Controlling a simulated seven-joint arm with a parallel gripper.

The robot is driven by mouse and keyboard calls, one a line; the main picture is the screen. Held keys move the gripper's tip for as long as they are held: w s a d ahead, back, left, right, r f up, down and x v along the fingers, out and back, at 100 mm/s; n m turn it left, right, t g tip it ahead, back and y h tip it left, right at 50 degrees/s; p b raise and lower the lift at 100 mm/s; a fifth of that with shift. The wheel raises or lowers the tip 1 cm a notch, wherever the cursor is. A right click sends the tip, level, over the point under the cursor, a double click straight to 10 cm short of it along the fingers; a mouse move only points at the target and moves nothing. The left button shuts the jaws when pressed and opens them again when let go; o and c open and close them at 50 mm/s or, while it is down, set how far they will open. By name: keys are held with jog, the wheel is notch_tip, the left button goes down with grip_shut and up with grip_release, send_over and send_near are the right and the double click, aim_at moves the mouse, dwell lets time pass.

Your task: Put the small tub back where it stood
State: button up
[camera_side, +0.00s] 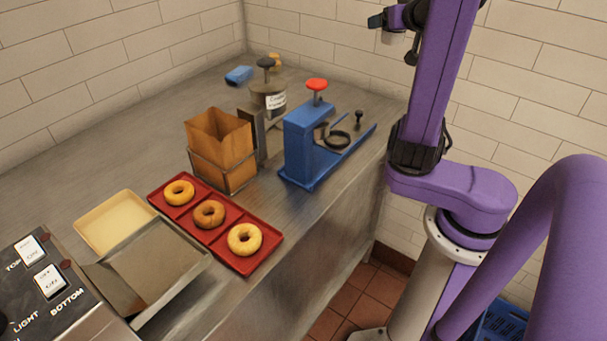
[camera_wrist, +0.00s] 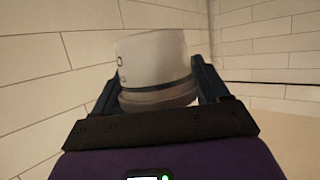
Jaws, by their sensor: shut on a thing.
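My gripper (camera_wrist: 155,74) is shut on a small whitish tub (camera_wrist: 153,58). In the wrist view the tub sits between the two dark blue fingers, slightly tilted in the picture, with a dark band near its lower rim. Its far side is hidden. In the side view my gripper (camera_side: 383,20) is high at the top edge, in front of the tiled wall and well above the counter. The tub is too small and partly hidden there to make out clearly. No marked place for the tub is evident.
On the counter (camera_side: 340,200) stand a blue press with a red knob (camera_side: 303,140), a labelled canister (camera_side: 268,95), a brown paper bag (camera_side: 220,140) in a holder and a red tray (camera_side: 262,262) with three bagels. A blue item (camera_side: 239,75) lies at the back.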

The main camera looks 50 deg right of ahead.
jog(key=shift+s+r, duration=0.15)
jog(key=shift+r, duration=0.2)
jog(key=shift+w+a+r, duration=0.1)
jog(key=shift+w+a, duration=0.1)
jog(key=w+a+n+t+y, duration=0.1)
jog(key=w+a+n+y, duration=0.2)
jog(key=a, duration=1)
jog(key=w+a+n+t+y, duration=0.1)
jog(key=w+a+n+y, duration=0.3)
jog(key=a, duration=0.9)
jog(key=shift+w+a+n+t+y, duration=0.2)
jog(key=shift+w+n+t+y, duration=0.15)
jog(key=shift+w+y, duration=0.6)
jog(key=shift+w+h, duration=0.2)
jog(key=shift+h, duration=0.05)
